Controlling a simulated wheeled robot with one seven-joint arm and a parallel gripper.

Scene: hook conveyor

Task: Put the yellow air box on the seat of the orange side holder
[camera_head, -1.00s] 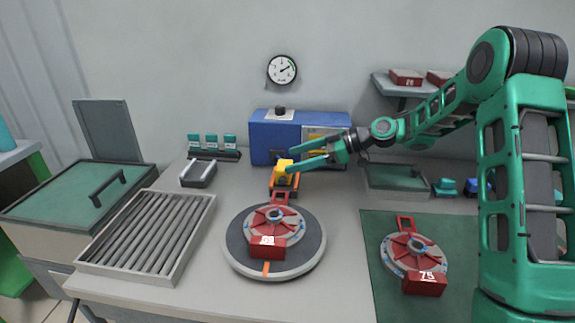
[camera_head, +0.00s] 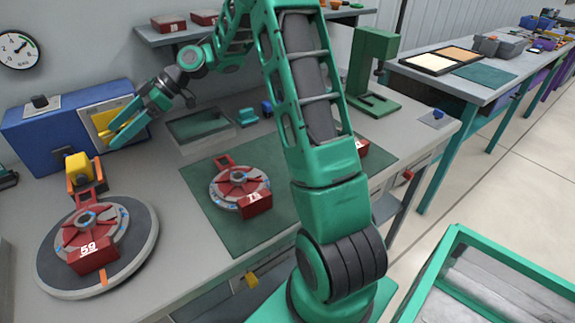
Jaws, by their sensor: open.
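The yellow air box (camera_head: 78,167) sits upright on the orange side holder (camera_head: 90,188), at the back edge of the grey turntable (camera_head: 140,232). A red wheel-like part (camera_head: 88,238) marked 59 lies on the turntable. My gripper (camera_head: 116,134) is open and empty. It is up and to the right of the yellow box, apart from it, in front of the blue machine's yellowish panel. The holder's seat under the box is mostly hidden.
A blue machine (camera_head: 50,132) stands behind the holder. A second red wheel (camera_head: 238,190) marked 75 lies on a green mat (camera_head: 262,232) to the right. A grey tray (camera_head: 200,128), a green press (camera_head: 375,75) and a shelf (camera_head: 160,38) stand behind. A second bench (camera_head: 480,85) is far right.

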